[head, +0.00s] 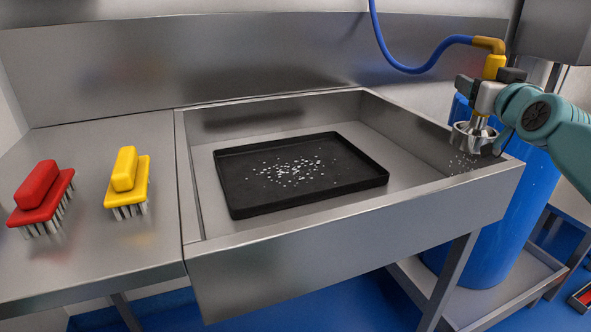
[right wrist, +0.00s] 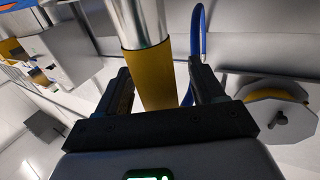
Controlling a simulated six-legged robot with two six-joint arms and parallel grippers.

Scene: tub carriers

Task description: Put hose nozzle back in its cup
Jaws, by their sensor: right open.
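The hose nozzle (head: 494,66) has a yellow grip and stands roughly upright at the sink's right end, with a blue hose (head: 405,68) leading up from its top. My right gripper (head: 490,95) is around it. In the right wrist view, the yellow grip (right wrist: 158,82) with a metal tube lies between the open fingers (right wrist: 160,90); contact is not clear. A shiny metal cup-shaped piece (head: 474,135) shows just below the gripper, over the sink's right rim. I cannot tell how the nozzle sits in it. My left gripper is out of view.
The steel sink (head: 345,232) holds a black tray (head: 345,192) with white bits. Red (head: 40,192) and yellow (head: 127,178) brushes lie on the left counter. A blue barrel (head: 510,215) stands right of the sink. A back wall rises behind the sink.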

